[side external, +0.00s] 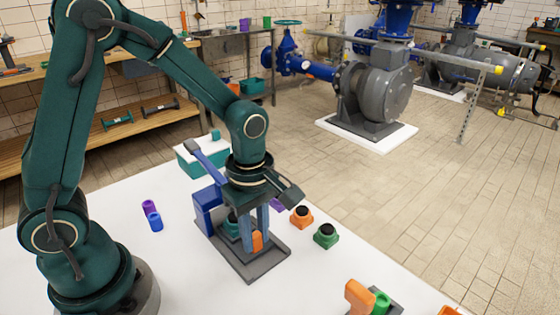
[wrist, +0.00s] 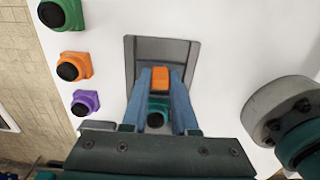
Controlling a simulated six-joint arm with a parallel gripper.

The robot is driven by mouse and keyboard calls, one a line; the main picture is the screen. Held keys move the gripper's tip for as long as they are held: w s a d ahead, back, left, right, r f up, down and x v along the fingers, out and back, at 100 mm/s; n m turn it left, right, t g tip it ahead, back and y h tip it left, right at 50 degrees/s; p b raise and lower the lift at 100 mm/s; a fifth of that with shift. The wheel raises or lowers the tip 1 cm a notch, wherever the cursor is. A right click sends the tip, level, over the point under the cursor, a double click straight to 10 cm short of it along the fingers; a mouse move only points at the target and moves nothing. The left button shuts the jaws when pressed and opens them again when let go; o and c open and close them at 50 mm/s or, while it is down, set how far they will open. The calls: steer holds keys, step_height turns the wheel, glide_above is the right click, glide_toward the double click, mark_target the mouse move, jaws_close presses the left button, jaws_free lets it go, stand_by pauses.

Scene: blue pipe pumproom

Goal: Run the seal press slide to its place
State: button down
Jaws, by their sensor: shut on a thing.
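The seal press stands on the white table in the side external view, with a dark grey base (side external: 262,262) and a blue upright (side external: 207,207). The grey base (wrist: 130,60) also shows in the wrist view. A small orange block (side external: 257,241), apparently the slide's grip, is low over the base; it also shows in the wrist view (wrist: 170,78). My gripper (side external: 258,233) points down with its blue fingers on either side of the orange block, shut on it. A teal part (side external: 231,226) with a dark round top is beside the fingers, partly hidden by them.
Orange (side external: 301,217) and green (side external: 326,235) blocks with black knobs stand right of the press. A purple one (wrist: 85,102) shows in the wrist view. Purple and blue cylinders (side external: 152,214) stand to the left. A teal bin (side external: 195,160) is behind. The front middle table is clear.

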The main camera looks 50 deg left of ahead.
steer(key=shift+a, duration=2.55)
steer(key=c, duration=0.7)
jaws_free()
steer(key=shift+r, duration=2.6)
